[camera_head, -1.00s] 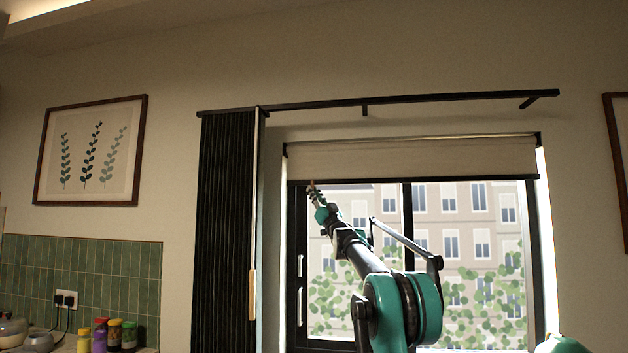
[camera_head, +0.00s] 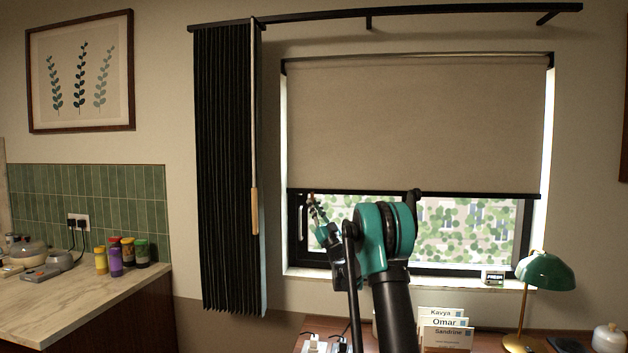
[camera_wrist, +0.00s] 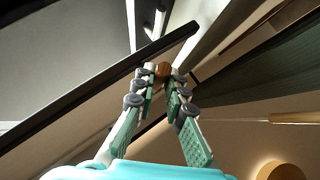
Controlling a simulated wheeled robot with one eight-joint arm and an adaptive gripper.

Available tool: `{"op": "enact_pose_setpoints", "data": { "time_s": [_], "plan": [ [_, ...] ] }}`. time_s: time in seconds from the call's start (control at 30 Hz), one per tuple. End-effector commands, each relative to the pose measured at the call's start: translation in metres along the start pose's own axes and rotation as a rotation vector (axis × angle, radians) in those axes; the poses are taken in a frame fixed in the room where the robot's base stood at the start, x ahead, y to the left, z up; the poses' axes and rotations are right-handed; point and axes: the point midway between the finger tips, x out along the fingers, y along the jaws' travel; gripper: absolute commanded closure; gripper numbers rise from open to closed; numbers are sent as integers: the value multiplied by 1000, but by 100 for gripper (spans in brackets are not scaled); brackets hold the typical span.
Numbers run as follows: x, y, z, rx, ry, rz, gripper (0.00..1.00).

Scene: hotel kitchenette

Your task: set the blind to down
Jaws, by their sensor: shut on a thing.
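The beige roller blind (camera_head: 415,125) covers roughly the upper two thirds of the window, and its dark bottom bar (camera_head: 430,195) hangs level. Window glass shows below the bar. My gripper (camera_head: 312,199) is at the left end of the bottom bar. In the wrist view my gripper (camera_wrist: 162,80) is shut on a small brown pull knob (camera_wrist: 162,69) beside the dark bar (camera_wrist: 100,88). The fingers partly hide the knob.
A dark pleated curtain (camera_head: 225,170) with a wooden-handled wand (camera_head: 254,210) hangs left of the window. Below are a desk with a green lamp (camera_head: 546,270) and name cards (camera_head: 443,325). A counter (camera_head: 90,305) with several jars stands at left.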

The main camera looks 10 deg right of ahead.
Motion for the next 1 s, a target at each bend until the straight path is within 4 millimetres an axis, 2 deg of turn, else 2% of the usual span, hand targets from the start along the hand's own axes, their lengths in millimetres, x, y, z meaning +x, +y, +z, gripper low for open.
{"op": "enact_pose_setpoints", "data": {
  "time_s": [0.03, 0.2, 0.5, 0.7, 1.0],
  "plan": [
    [-13, 0, 14, 0, 0, -1, 100],
    [-53, 0, 54, 0, 0, -1, 100],
    [-103, 0, 104, 0, 0, -1, 100],
    [-118, 0, 120, 0, 0, -1, 100],
    [-123, 0, 124, 0, -1, 0, 100]
  ]
}}
